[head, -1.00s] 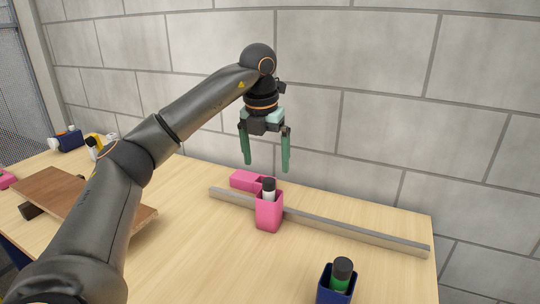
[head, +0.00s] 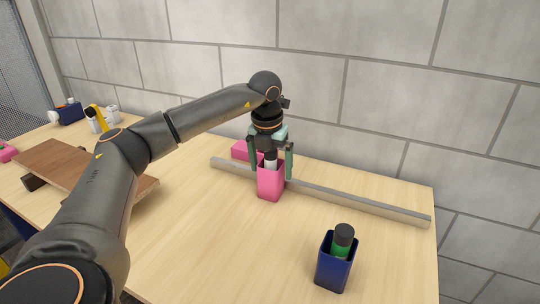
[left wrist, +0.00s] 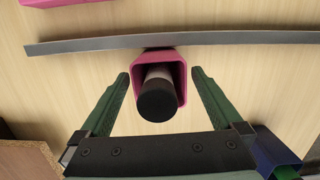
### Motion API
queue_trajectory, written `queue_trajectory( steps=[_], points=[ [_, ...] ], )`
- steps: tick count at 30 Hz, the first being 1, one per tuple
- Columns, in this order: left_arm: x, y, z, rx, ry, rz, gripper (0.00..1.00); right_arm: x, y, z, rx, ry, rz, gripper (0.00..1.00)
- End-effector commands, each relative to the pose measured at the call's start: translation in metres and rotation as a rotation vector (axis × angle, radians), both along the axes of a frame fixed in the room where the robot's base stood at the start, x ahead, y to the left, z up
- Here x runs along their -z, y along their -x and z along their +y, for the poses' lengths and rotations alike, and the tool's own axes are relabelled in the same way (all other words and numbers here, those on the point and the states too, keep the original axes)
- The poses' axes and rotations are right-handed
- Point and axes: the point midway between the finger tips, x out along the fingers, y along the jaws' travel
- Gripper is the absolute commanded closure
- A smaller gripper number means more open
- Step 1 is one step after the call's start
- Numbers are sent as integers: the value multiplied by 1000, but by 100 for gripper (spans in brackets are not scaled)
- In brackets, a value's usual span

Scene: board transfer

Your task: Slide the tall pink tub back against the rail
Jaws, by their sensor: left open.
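The tall pink tub (head: 270,186) stands upright in front of the grey rail (head: 360,203). It holds a bottle (head: 270,160) with a dark cap and pale body. In the left wrist view the tub's far rim (left wrist: 160,52) lies close to the rail (left wrist: 90,44); whether they touch I cannot tell. My left gripper (head: 271,174) is open and lowered over the tub, one finger on each side. In the left wrist view the open fingers (left wrist: 160,76) flank the tub with gaps on both sides. My right gripper is not in view.
A low pink container (head: 246,150) sits behind the rail. A navy tub (head: 335,270) with a green, dark-capped bottle (head: 342,241) stands at front right. A brown board (head: 75,168) is raised at left. The table in front of the tub is clear.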

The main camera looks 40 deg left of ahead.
Motion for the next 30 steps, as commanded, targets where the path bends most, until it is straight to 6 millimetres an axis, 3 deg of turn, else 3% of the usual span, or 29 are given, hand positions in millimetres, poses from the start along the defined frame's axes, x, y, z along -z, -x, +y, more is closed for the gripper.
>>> queue_trajectory(
  steps=[11,30],
  points=[
    [5,-1,1,-1,-1,0,0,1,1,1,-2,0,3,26],
    [4,-1,1,-1,0,-1,71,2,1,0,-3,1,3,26]
  ],
)
